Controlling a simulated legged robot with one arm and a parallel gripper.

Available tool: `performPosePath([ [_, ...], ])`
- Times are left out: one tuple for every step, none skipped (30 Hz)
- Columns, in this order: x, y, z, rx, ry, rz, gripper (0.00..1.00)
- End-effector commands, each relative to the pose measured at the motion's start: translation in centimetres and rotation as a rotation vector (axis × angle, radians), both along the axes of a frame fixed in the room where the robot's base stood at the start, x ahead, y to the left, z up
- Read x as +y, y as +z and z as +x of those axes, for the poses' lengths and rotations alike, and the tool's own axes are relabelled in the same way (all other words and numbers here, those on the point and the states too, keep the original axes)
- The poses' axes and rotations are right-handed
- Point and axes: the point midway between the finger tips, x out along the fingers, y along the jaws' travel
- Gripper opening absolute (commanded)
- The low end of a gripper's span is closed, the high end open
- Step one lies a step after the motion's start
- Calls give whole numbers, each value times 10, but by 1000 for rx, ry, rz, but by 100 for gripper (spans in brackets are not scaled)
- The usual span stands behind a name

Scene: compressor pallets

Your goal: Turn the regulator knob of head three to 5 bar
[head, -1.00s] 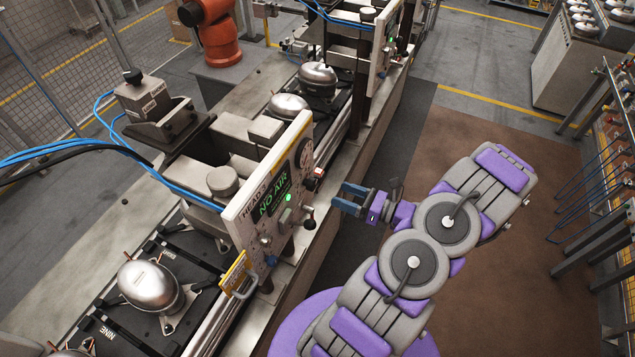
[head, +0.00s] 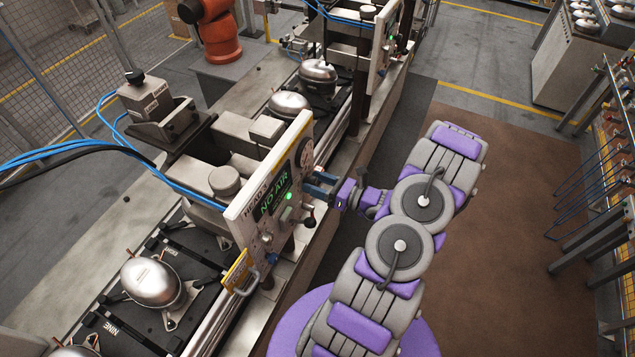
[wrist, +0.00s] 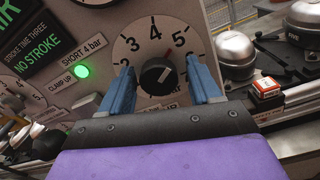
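The head three panel (head: 237,218) stands in the middle of the head view, with a green "NO AIR" display (head: 273,195). In the wrist view its regulator knob (wrist: 158,77) is a dark round knob with a red-orange mark, on a pale dial (wrist: 134,48) numbered 2 to 5 in what shows. The mark points up and right, roughly toward the 5. My gripper (wrist: 160,75) is open, one blue finger on each side of the knob. Whether the fingers touch it I cannot tell. In the head view my gripper (head: 318,186) is at the panel face and hides the knob.
A black ball-ended lever (head: 309,222) sticks out beside the panel. A green lamp (wrist: 82,72) and "SHORT 4 bar" label are left of the dial. Silver compressors (head: 149,282) sit on the line behind. The brown floor mat (head: 510,220) to the right is clear.

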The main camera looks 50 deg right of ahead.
Motion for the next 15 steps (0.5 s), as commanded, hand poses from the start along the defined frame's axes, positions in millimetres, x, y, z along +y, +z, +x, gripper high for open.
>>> performPosePath([
  [0, 0, 0, 0, 0, 0, 58],
  [0, 0, 0, 0, 0, 0, 55],
  [0, 0, 0, 0, 0, 0, 51],
  [0, 0, 0, 0, 0, 0, 48],
  [0, 0, 0, 0, 0, 0, 45],
  [0, 0, 0, 0, 0, 0, 41],
  [0, 0, 0, 0, 0, 0, 38],
  [0, 0, 0, 0, -1, 0, 36],
  [0, 0, 0, 0, -1, 0, 32],
  [-1, 0, 0, 0, -1, 0, 29],
  [-1, 0, 0, 0, -1, 0, 26],
  [-1, 0, 0, 0, -1, 0, 22],
  [-1, 0, 0, 0, -1, 0, 19],
  [-1, 0, 0, 0, -1, 0, 16],
  [-2, 0, 0, 1, -1, 1, 13],
])
